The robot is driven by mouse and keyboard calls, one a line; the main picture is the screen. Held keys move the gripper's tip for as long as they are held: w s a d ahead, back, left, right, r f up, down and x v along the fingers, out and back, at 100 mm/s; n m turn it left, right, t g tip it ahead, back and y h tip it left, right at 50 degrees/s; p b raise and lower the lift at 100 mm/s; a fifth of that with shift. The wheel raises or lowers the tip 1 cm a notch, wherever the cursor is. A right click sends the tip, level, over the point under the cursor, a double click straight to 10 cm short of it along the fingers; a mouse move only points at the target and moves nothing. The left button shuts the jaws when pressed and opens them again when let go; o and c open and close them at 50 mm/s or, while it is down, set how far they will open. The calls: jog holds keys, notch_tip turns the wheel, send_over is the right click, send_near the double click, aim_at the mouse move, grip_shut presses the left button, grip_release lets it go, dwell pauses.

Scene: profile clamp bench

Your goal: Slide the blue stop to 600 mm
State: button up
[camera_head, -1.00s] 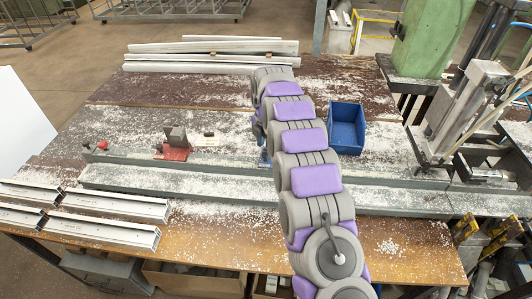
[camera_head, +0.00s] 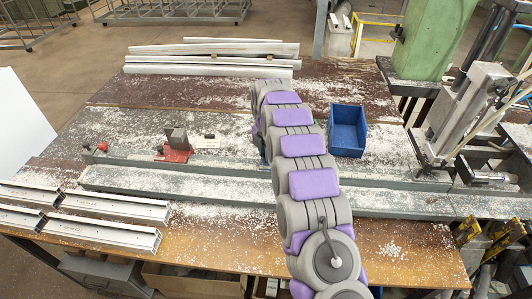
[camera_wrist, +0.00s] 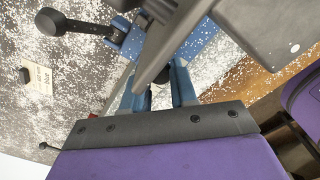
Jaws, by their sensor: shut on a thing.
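The blue stop (camera_wrist: 130,40) shows in the wrist view with a black-knobbed lever pointing left. My gripper (camera_wrist: 158,78) is shut on the stop; the exact contact is partly hidden by a grey bar across the jaws. In the head view my arm reaches over the bench and hides the gripper and nearly all of the stop. The stop is at the long grey rail (camera_head: 225,185), right of the red stop (camera_head: 175,154). I cannot read any scale marks.
A blue bin (camera_head: 347,130) stands right of my arm. Aluminium profiles (camera_head: 105,232) lie front left, and more long profiles (camera_head: 210,59) lie at the back. A small white card (camera_head: 207,142) lies beside the red stop. A machine (camera_head: 465,110) stands right. White chips cover the bench.

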grip_shut()
jog(key=shift+d, duration=0.1)
jog(key=d+p, duration=0.1)
jog(key=d, duration=0.5)
jog(key=d+p, duration=0.1)
jog(key=d, duration=0.6)
jog(key=d+p, duration=0.1)
jog(key=d, duration=0.6)
jog(key=shift+s+p, duration=0.25)
jog(key=shift+p, duration=0.1)
jog(key=shift+a, duration=0.1)
jog(key=o, duration=0.7)
grip_release()
jog(key=shift+r, duration=0.1)
